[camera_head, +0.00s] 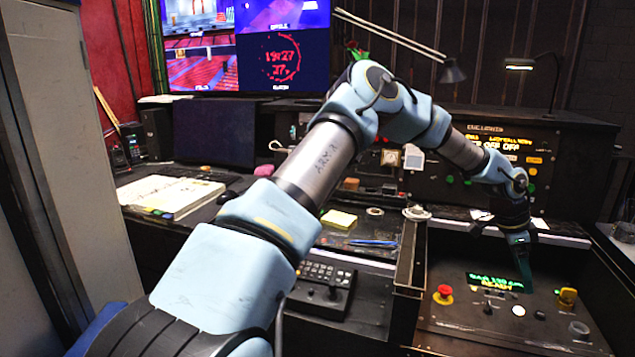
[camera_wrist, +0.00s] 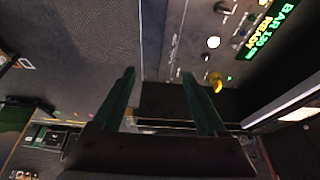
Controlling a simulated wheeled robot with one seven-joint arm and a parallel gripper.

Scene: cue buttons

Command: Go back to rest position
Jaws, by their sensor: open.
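My gripper (camera_wrist: 160,95) is open in the wrist view, with its two dark green fingers spread apart and nothing between them. In the head view my gripper (camera_head: 520,255) is at the right, at the end of my outstretched blue and grey arm. It points down over the right-hand control panel (camera_head: 455,325), beside the small green-lettered display (camera_head: 494,282). The display also shows in the wrist view (camera_wrist: 270,32) at the upper right. I cannot tell from these views how far the fingertips are from the panel.
A red button (camera_head: 444,292) and a yellow knob (camera_head: 567,296) stand on the panel. A black keypad (camera_head: 322,287), yellow notes (camera_head: 339,219) and a blue pen (camera_head: 373,243) are on the desk. A lamp (camera_head: 535,65) and monitors (camera_head: 284,60) stand behind. A pale cabinet (camera_head: 65,150) is at left.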

